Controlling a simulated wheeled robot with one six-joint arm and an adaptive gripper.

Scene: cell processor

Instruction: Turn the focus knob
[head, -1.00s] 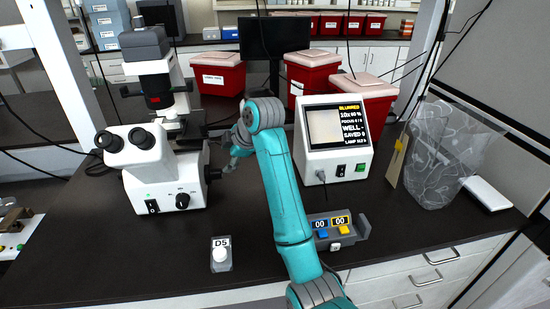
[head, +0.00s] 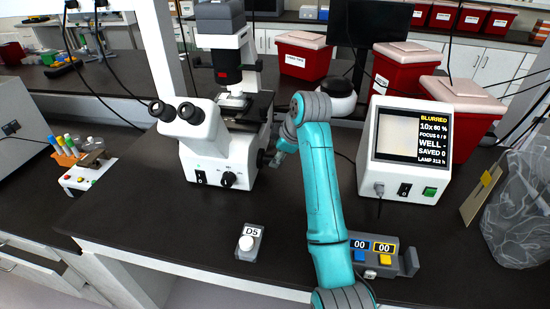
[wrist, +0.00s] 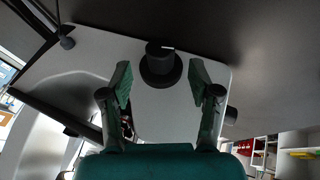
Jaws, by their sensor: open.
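The white microscope (head: 215,150) stands on the dark bench, left of my arm. A black focus knob (head: 262,158) sticks out of its right side; in the wrist view the knob (wrist: 160,68) is round and stepped, on a pale panel. My gripper (head: 277,160) is just right of the knob, partly hidden by my own arm. In the wrist view my gripper (wrist: 160,82) is open, with one green-padded finger on each side of the knob. I cannot tell whether either finger touches it. The monitor (head: 410,150) reads BLURRED.
A block marked D5 (head: 250,242) with a white button stands in front of the microscope. A counter box (head: 375,254) sits right of my arm. Red bins (head: 302,56) stand behind. A tube rack (head: 66,150) is at the left. Bench between rack and microscope is clear.

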